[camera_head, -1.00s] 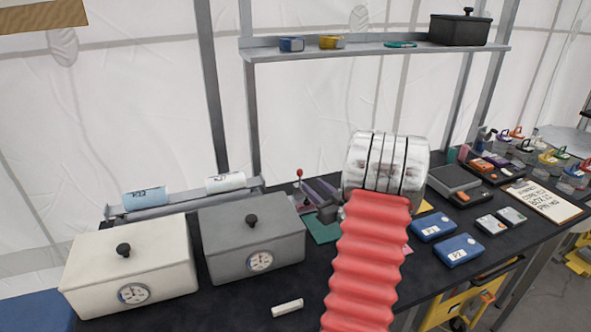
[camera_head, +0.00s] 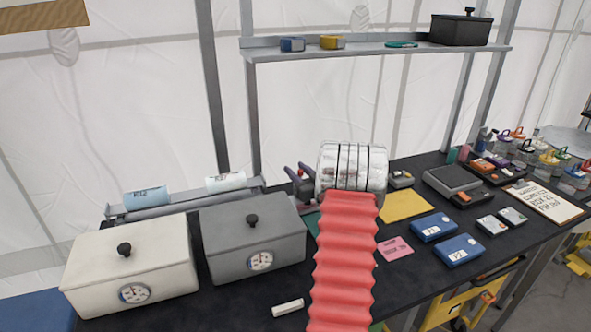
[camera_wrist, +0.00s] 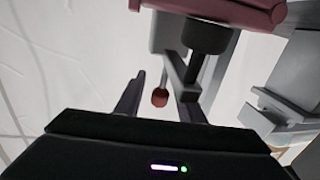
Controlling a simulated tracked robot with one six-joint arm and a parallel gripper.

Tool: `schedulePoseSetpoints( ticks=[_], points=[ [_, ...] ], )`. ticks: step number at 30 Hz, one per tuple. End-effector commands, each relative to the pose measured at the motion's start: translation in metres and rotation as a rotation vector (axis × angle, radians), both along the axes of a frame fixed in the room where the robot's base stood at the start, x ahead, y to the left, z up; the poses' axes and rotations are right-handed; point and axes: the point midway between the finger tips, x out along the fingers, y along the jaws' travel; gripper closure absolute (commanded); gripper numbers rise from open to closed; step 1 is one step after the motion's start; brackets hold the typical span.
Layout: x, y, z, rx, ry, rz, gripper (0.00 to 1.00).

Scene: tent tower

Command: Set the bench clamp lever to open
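The bench clamp (camera_wrist: 220,10) shows at the top of the wrist view as a maroon block with dark and grey parts. Its lever has a red ball knob (camera_wrist: 159,98) on a thin grey rod. My gripper (camera_wrist: 163,90) is open, with its two dark fingers on either side of the knob; I cannot tell whether either touches it. In the head view my gripper (camera_head: 298,172) is at the clamp's place behind the grey box, and my arm hides most of the clamp there. The lever's position is unclear in that view.
A white lidded box (camera_head: 130,265) and a grey lidded box (camera_head: 250,245) stand left of my arm. A shelf (camera_head: 380,50) spans above the back. Blue cases (camera_head: 433,227), a yellow sheet (camera_head: 405,206) and a scale (camera_head: 452,178) lie to the right.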

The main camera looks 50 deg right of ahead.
Motion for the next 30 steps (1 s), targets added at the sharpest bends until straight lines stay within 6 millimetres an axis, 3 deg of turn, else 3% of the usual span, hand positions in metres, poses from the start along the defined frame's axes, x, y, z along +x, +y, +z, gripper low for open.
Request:
schedulePoseSetpoints(
  ticks=[5,14,30],
  points=[
    [0.0121,-0.0045,0.0000,0.000,0.000,0.000,0.65],
    [0.0127,-0.0056,0.0000,0.000,0.000,-0.001,0.65],
    [0.0117,-0.0063,-0.0001,0.000,0.000,-0.002,1.00]
  ],
)
